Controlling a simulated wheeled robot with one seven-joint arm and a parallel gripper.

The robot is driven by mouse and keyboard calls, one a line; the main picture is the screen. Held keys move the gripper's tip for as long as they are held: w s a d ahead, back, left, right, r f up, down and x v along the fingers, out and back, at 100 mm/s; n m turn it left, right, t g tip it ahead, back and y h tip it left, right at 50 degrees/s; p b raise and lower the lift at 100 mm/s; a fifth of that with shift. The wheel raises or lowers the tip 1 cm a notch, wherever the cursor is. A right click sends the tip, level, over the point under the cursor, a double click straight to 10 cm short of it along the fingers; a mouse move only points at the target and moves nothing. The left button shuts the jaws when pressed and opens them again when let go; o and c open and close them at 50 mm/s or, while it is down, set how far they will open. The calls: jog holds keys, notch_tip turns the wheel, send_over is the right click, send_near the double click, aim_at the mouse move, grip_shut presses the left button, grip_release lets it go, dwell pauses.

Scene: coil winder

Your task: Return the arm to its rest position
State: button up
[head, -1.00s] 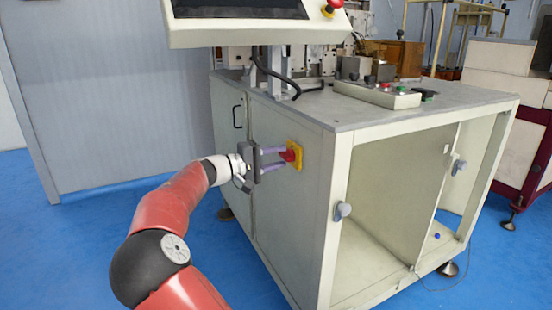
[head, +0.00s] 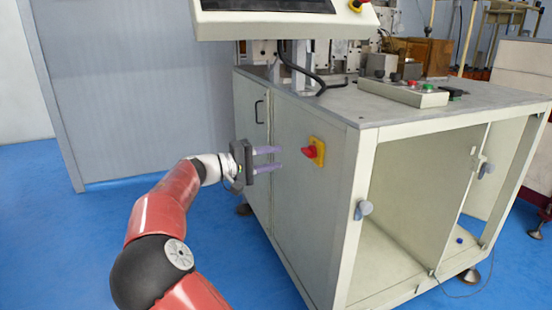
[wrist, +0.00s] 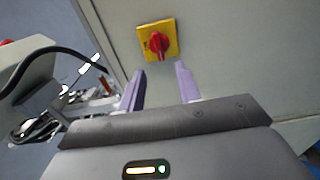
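My gripper (head: 280,158) is open and empty, with two purple fingers apart from each other. In the head view it is in front of the machine's side panel, to the left of the red rotary switch (head: 309,151) on its yellow plate. A gap shows between the fingertips and the switch. In the wrist view the switch (wrist: 157,42) lies beyond the fingertips, with its knob standing clear of my gripper (wrist: 160,80). My red and black arm is stretched forward from the bottom of the head view.
The coil winder cabinet (head: 300,195) stands right of my arm, with an open bay and a latch knob (head: 363,209). A screen panel (head: 285,24) overhangs its top, beside a button box (head: 402,92). Blue floor (head: 105,225) is clear at the left.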

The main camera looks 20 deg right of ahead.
jog(key=s+d+f+m+g+y, duration=0.1)
jog(key=s+d+f+y, duration=0.75)
jog(key=s, duration=0.35)
jog(key=s+a+f+t+y, duration=0.1)
jog(key=s+a+t+y, duration=0.2)
jog(key=s+a, duration=0.5)
jog(key=s+a+t+y, duration=0.3)
jog(key=s+a+y, duration=0.3)
jog(key=s, duration=0.9)
jog(key=a, duration=0.3)
jog(key=shift+s+a+f+n, duration=0.2)
jog(key=shift+s+f+n, duration=0.1)
jog(key=shift+f, duration=0.05)
jog(key=shift+y, duration=0.25)
